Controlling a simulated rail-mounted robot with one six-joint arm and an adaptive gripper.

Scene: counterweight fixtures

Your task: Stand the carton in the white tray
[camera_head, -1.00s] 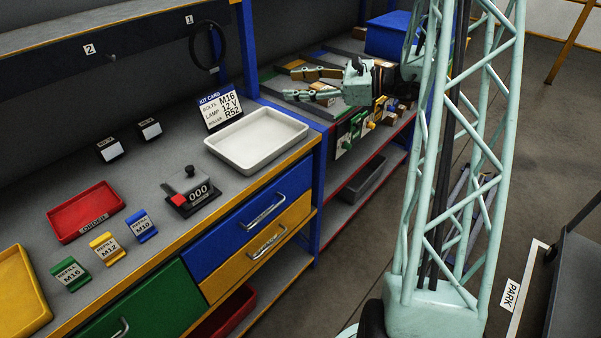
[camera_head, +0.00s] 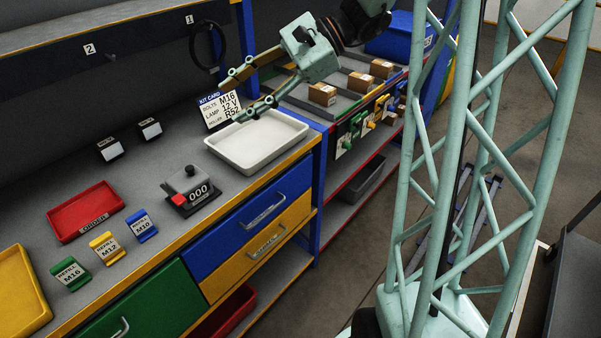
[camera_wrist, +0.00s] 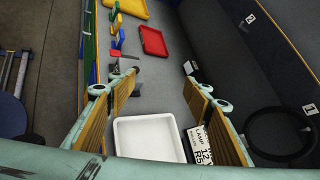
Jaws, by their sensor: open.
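Small brown cartons stand on the right-hand shelf: one in front (camera_head: 322,94), one behind it (camera_head: 358,82) and one farther back (camera_head: 382,68). I cannot tell which of them the task means. The white tray (camera_head: 279,155) sits on the bench near its right end and looks empty. In the wrist view the tray (camera_wrist: 148,151) also shows bare inside. My gripper (camera_head: 240,95) is open and empty above the tray's back left part, its fingers pointing left along the bench. In the wrist view both fingers (camera_wrist: 165,84) are spread wide apart.
A kit card (camera_head: 219,108) stands just behind the tray. A counter box (camera_head: 189,187), a red tray (camera_head: 86,211) and several refill tags lie to the left. A black ring (camera_head: 206,45) hangs behind.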

